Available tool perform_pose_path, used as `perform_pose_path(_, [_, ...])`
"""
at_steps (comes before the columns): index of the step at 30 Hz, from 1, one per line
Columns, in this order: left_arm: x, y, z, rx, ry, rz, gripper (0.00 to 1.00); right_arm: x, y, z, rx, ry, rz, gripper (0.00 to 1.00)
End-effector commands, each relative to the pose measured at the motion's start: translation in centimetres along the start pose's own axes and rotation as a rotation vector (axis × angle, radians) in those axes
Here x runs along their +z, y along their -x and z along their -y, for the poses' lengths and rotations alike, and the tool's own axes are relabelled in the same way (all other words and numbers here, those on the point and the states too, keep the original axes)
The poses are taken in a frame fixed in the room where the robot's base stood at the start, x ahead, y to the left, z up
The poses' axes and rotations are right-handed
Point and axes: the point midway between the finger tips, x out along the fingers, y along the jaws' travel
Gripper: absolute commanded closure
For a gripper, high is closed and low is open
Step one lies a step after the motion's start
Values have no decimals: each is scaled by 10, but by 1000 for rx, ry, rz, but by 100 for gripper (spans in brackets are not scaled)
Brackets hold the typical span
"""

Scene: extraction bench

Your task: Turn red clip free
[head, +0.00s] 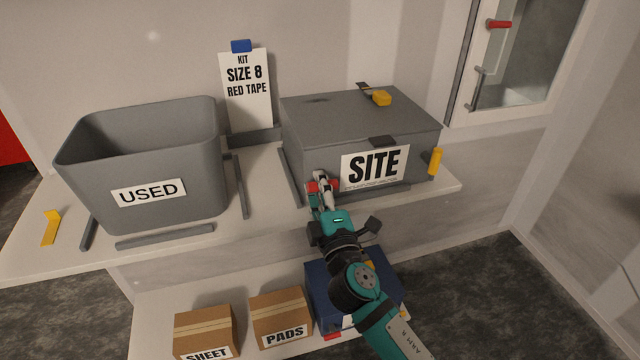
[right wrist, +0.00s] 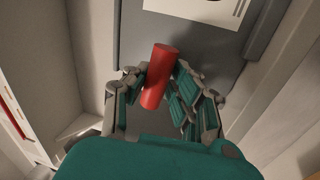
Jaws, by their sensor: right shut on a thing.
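The red clip (right wrist: 160,76) is a red cylinder in the right wrist view, between the fingers of my right gripper (right wrist: 158,88), in front of a grey wall. In the head view only a bit of red (head: 312,187) shows at the lower left of the front of the grey SITE box (head: 310,145). My right gripper (head: 322,184) is shut on it there and hides much of it. I cannot tell how far it is turned. The box's lid looks closed. My left gripper is not in view.
A yellow clip (head: 435,162) stands at the box's right front corner, and another yellow piece (head: 50,228) lies on the bench's left. The open USED bin (head: 190,190) stands left of the box. A kit sign (head: 247,105) stands behind. Cartons (head: 280,308) sit on the lower shelf.

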Motion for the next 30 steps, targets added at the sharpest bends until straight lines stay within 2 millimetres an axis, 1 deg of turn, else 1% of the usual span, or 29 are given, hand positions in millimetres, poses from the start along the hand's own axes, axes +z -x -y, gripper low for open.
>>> perform_pose_path(1, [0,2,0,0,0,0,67,-3,-1,-5,10,24,-12,100])
perform_pose_path(9, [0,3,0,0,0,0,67,-3,-1,-4,10,108,-30,100])
perform_pose_path(25, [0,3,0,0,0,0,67,-2,-1,-4,11,128,-31,100])
perform_pose_path(26, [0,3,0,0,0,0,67,-2,-1,-4,11,128,-31,73])
perform_pose_path(30, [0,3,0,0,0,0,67,-2,-1,-3,9,127,-30,56])
